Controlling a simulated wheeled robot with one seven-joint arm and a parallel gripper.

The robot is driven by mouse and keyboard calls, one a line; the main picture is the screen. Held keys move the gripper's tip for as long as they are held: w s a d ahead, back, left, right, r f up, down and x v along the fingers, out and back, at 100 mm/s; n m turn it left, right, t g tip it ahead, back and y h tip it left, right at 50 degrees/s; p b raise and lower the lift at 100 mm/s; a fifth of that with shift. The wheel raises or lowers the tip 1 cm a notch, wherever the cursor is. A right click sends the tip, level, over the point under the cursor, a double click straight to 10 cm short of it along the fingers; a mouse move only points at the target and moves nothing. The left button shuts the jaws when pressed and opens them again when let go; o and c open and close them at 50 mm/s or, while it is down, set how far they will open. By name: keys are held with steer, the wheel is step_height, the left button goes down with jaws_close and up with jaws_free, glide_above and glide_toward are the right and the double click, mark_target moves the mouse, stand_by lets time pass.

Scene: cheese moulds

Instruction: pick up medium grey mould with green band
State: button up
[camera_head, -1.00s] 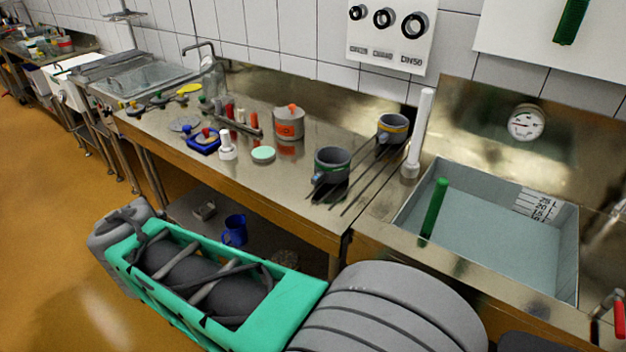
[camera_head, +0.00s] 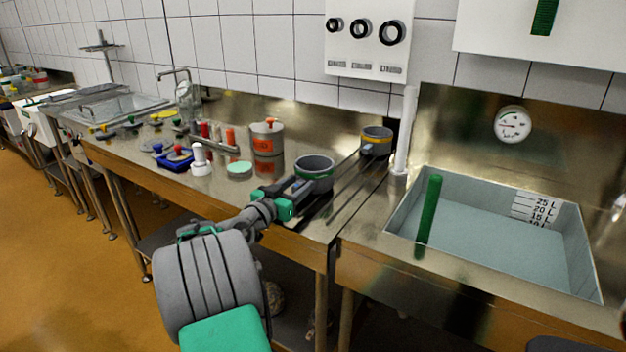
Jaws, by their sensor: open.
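A grey cup-shaped mould (camera_head: 315,170) stands upright near the front edge of the steel counter; a greenish band shows faintly round its body. A second grey mould with a yellow-orange band (camera_head: 376,142) stands behind it to the right. My gripper (camera_head: 300,194) is at the front-left side of the nearer mould, low by its wall, with green parts at its wrist. It is open. The fingers are small and partly hide the mould's left side, so I cannot tell whether they touch it.
On the counter (camera_head: 222,188) to the left are a pale green disc (camera_head: 239,168), a white pestle-like piece (camera_head: 200,158), and a steel pot with an orange label (camera_head: 267,139). Dark rods lie right of the mould. A sink (camera_head: 480,262) with a green stick is at the right.

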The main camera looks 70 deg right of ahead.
jaws_close()
stand_by(0.5)
stand_by(0.9)
